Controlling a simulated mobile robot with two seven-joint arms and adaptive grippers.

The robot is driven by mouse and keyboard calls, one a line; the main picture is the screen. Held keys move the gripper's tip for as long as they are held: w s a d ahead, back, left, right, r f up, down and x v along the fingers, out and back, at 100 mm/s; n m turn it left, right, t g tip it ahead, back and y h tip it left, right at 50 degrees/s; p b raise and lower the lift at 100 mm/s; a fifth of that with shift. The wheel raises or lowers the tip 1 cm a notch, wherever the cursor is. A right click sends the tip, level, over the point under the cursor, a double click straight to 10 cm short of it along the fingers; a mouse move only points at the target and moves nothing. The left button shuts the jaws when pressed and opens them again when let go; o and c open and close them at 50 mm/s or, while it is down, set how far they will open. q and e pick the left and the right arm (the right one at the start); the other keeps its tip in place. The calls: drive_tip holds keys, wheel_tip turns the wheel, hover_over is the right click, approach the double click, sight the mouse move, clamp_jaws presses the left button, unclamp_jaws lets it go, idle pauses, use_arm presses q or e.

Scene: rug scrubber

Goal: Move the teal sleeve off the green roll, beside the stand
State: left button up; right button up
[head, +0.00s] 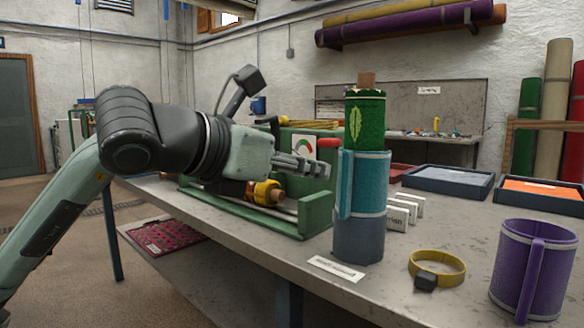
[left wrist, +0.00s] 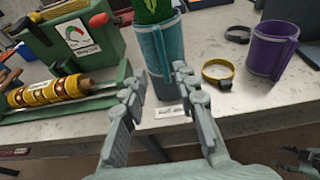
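The teal sleeve (head: 368,185), with a raised strip down its side, is around the upright green roll (head: 366,118). The roll's leaf-marked top sticks out above it, with a wooden peg (head: 366,80) on top. A grey-blue cylinder (head: 358,240) is below the sleeve; I cannot tell whether it is the stand. My left gripper (head: 318,168) is open and empty, its fingertips just left of the sleeve. In the left wrist view the sleeve (left wrist: 163,50) appears ahead, between the open fingers (left wrist: 160,82). Part of what looks like my right gripper (left wrist: 298,158) shows at the lower right corner.
A green machine (head: 316,212) with a yellow roller (head: 264,192) is left of the roll. A white label (head: 336,268) lies in front of it. A yellow band (head: 437,268) and a purple sleeve (head: 533,268) are to the right. Small white boxes (head: 404,208) stand behind. Bare tabletop shows between these.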

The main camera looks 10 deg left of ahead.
sight(343, 177)
use_arm(q)
drive_tip(key=p+x, duration=0.1)
drive_tip(key=x, duration=0.5)
drive_tip(key=shift+d+f+p, duration=0.15)
drive_tip(key=shift+d+p, duration=0.05)
drive_tip(key=shift+p, duration=0.1)
use_arm(e)
wheel_tip(343, 177, down, 3)
drive_tip(key=s+d+g, duration=0.2)
use_arm(q)
drive_tip(key=shift+w+d+f+b, duration=0.25)
drive_tip(key=shift+w+d+b, duration=0.15)
drive_tip(key=shift+w+b, duration=0.15)
drive_tip(key=shift+w+d, duration=0.15)
drive_tip(key=shift+w, duration=0.05)
drive_tip(key=shift+b+x, duration=0.45)
drive_tip(key=shift+x, duration=0.4)
use_arm(e)
drive_tip(key=shift+w+a+r+t, duration=1.4)
drive_tip(key=shift+w+a+r, duration=0.15)
drive_tip(key=shift+w+r, duration=0.15)
use_arm(q)
clamp_jaws()
